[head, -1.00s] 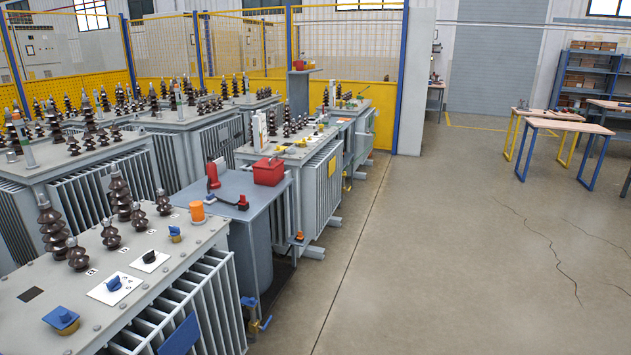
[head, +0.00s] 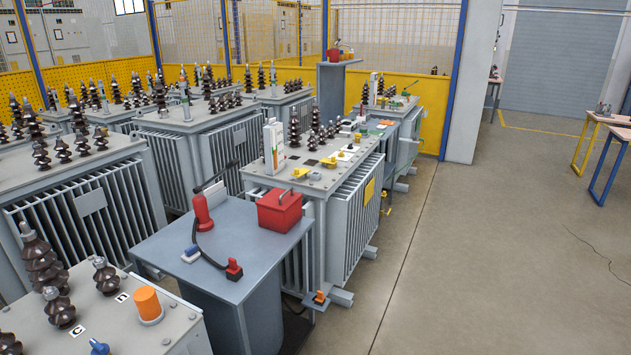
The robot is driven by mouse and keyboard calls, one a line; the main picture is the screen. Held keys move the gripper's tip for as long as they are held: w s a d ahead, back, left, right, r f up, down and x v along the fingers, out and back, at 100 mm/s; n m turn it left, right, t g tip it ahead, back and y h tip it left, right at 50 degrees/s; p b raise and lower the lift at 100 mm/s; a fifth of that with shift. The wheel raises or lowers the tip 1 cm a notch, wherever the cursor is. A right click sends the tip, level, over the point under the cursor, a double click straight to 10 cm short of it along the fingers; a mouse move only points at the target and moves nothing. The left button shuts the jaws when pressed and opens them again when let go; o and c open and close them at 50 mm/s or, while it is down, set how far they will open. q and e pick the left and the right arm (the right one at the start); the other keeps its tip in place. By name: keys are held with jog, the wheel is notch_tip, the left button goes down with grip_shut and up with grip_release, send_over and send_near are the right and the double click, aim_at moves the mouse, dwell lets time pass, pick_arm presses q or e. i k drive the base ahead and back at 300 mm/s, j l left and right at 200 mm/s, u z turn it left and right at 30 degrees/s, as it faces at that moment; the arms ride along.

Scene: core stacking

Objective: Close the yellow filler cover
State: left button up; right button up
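Several small yellow parts sit on top of the grey transformer (head: 262,180) in the middle. One yellow part (head: 300,173) is at its near edge, and another yellow part (head: 329,162) is a little farther right. They are too small to tell which is the filler cover or whether it is open. Neither of my grippers is in the head view.
A grey bench (head: 235,235) with a red pump (head: 202,210) and a red toolbox (head: 279,210) stands before that transformer. A nearer transformer with an orange cap (head: 148,304) is at lower left. Clear floor (head: 480,270) lies to the right.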

aim_at(301, 170)
jog(key=i+l, duration=0.15)
jog(key=i, duration=0.35)
jog(key=i+l, duration=0.2)
jog(key=i, duration=0.25)
jog(key=i+l, duration=0.15)
jog(key=i, duration=0.35)
jog(key=i+l+u, duration=0.1)
jog(key=i, duration=0.4)
jog(key=i+l, duration=0.25)
jog(key=i, duration=0.2)
jog(key=i+l, duration=0.2)
jog(key=i, duration=0.3)
